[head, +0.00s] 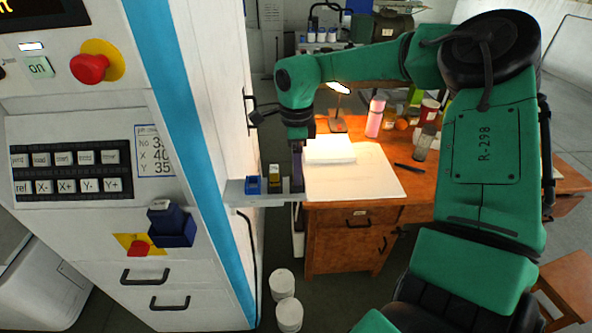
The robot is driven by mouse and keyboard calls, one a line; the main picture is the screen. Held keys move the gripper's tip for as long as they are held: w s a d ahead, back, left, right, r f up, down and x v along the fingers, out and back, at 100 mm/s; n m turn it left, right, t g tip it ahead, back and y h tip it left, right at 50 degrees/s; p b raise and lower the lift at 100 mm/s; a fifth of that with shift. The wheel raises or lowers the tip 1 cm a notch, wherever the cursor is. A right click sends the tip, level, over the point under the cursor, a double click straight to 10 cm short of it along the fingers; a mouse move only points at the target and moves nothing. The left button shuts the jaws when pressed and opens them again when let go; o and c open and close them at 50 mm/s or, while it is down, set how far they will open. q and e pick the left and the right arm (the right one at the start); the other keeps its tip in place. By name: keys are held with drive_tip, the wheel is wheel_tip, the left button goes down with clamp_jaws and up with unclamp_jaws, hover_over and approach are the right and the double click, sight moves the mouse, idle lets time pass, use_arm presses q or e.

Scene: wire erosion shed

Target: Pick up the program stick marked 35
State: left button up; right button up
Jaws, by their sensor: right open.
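A small grey shelf (238,196) juts from the side of the machine. On it stand a blue block (253,185) and a yellow piece with a dark top (274,174), side by side. These may be program sticks, but no number is readable on them, so I cannot tell which is marked 35. My right gripper (297,180) points down at the shelf's right end, just right of the yellow piece. It is open; whether something is between its fingers is hard to see. My left gripper is not in view.
The machine has a keypad (72,172), a red stop knob (90,69) and a dark blue holder (175,228). Behind the shelf, a wooden desk (330,240) carries a white paper stack (329,149), a lamp (338,88) and a pink bottle (375,116). White tubs (283,284) stand on the floor.

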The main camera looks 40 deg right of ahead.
drive_tip(key=shift+s+d+f, duration=0.1)
drive_tip(key=shift+f, duration=0.4)
drive_tip(key=shift+d+f, duration=0.1)
drive_tip(key=shift+f, duration=0.1)
clamp_jaws()
